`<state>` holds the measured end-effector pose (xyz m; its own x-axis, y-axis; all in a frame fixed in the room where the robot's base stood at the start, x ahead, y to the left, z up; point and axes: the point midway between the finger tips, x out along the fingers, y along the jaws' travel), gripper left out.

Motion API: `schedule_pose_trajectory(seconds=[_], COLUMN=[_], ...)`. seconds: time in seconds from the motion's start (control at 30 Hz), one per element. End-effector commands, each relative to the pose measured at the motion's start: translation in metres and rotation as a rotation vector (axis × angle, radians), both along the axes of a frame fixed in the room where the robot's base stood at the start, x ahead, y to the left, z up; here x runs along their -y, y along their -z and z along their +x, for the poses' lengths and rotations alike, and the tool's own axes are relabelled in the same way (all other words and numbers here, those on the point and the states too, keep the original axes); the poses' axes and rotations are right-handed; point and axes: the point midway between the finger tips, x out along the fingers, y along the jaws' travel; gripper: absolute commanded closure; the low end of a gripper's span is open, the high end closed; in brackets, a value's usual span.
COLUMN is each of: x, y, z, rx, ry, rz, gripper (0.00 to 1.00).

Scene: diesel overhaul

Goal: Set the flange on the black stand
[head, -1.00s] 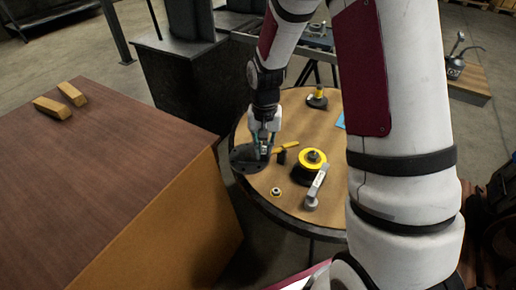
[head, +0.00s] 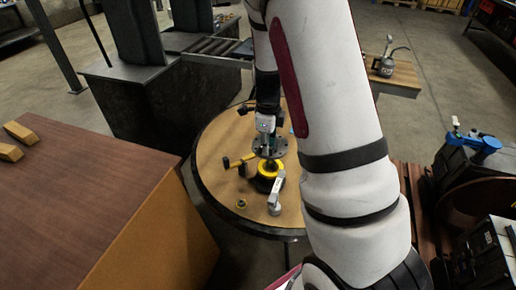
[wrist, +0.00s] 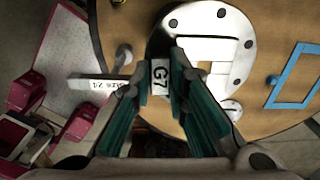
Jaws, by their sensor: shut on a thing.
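The flange (head: 281,147) is a grey disc with a ring of bolt holes. In the wrist view the flange (wrist: 243,63) shows large and pale at the top. My gripper (head: 267,151) is shut on its upright part; a "G7" label shows between the fingers (wrist: 160,88). The flange is held roughly level, overlapping a black piece with a yellow collar (head: 268,184) in the head view. That piece may be the black stand; its top is partly hidden, and I cannot tell whether the flange touches it.
The round wooden table (head: 216,150) has free room at left. A brown box (head: 90,215) stands beside it.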

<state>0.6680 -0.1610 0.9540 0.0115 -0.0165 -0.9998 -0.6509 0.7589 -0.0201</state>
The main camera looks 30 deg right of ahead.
Motion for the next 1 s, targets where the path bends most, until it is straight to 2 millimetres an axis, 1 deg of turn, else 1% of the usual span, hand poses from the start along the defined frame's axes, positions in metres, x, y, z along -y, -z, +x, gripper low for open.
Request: schedule_pose_trajectory(seconds=[0.07, 0.17, 0.5, 0.6, 0.8, 1.0], x=[0.002, 0.003, 0.003, 0.003, 0.003, 0.003], y=[-0.001, 0.006, 0.048, 0.058, 0.068, 0.068], z=[0.0, 0.0, 0.001, 0.0, 0.0, -0.001], rx=[0.003, 0.003, 0.002, 0.003, 0.004, 0.005], ry=[0.035, 0.051, 0.05, 0.048, 0.048, 0.047], rz=[-0.001, 0.0, 0.0, 0.0, -0.001, -0.001], gripper=[1.0, 1.0, 1.0, 1.0, 1.0, 1.0])
